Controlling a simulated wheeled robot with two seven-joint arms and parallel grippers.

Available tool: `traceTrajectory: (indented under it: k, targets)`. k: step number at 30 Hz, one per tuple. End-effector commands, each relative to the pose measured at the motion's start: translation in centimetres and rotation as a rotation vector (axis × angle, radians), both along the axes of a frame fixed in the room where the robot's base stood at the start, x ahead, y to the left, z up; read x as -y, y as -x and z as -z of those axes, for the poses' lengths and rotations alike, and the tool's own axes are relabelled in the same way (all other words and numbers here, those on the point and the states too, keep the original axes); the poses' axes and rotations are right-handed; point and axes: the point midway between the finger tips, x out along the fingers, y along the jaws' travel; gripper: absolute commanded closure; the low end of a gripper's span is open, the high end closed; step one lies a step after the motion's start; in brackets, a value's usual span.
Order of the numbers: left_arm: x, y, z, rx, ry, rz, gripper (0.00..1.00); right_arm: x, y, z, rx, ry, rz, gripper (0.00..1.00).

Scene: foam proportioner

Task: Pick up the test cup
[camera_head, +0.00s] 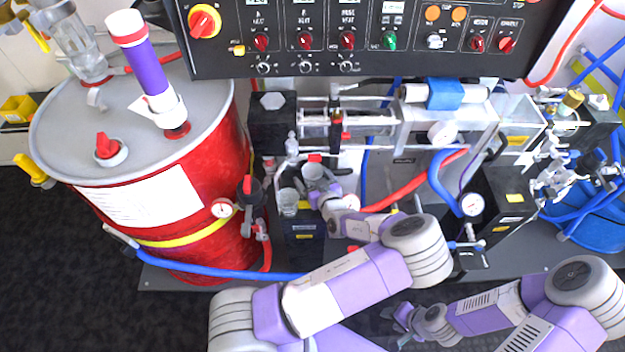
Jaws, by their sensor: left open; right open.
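Two small translucent grey cups stand close together below the pump unit; I cannot tell which is the test cup. One cup (288,203) sits on a dark block, left of my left gripper (322,191). The other cup (313,171) is just above the gripper in the picture, very near its fingertips. My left gripper is open; the view is too small to tell whether a finger touches either cup. My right gripper (396,320) is open and empty, low over the dark floor at the bottom right.
A red drum (150,235) with a grey lid stands at left. A black control panel (370,40) overhangs the back. A pressure gauge (222,208), a blue hose (220,272) and red hoses surround the cups. Pipes and valves (555,170) crowd the right.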

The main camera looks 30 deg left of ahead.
Motion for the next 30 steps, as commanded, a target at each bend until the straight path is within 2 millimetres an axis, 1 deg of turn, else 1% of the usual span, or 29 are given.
traceTrajectory:
  k: [2, 8, 11, 12, 19, 26, 30]
  targets:
    - [-0.31, -0.21, 0.12, -0.001, -0.001, 0.0, 0.09, 0.0, -0.01, 0.13, 0.0, 0.0, 0.0, 0.57]
    - [-0.32, -0.23, 0.05, -0.001, -0.001, 0.0, 0.09, 0.0, -0.01, 0.06, 0.0, 0.0, 0.0, 0.57]
    - [-0.31, -0.22, 0.06, -0.001, -0.001, 0.0, 0.23, 0.0, -0.01, 0.06, 0.0, 0.0, 0.0, 0.57]
    - [-0.3, -0.22, 0.05, -0.001, -0.001, 0.0, 0.29, 0.0, -0.01, 0.06, 0.0, 0.0, 0.0, 0.57]
    - [-0.29, -0.21, 0.07, -0.001, -0.001, 0.0, 0.64, 0.0, -0.01, 0.06, 0.0, 0.0, 0.0, 0.57]
    - [-0.28, -0.2, 0.02, -0.001, -0.001, 0.0, 0.64, 0.0, -0.01, 0.03, 0.0, 0.0, 0.0, 0.57]
    - [-0.17, -0.06, -0.43, -0.001, 0.0, 0.001, 0.64, 0.0, 0.0, -0.34, 0.0, 0.0, 0.0, 0.57]
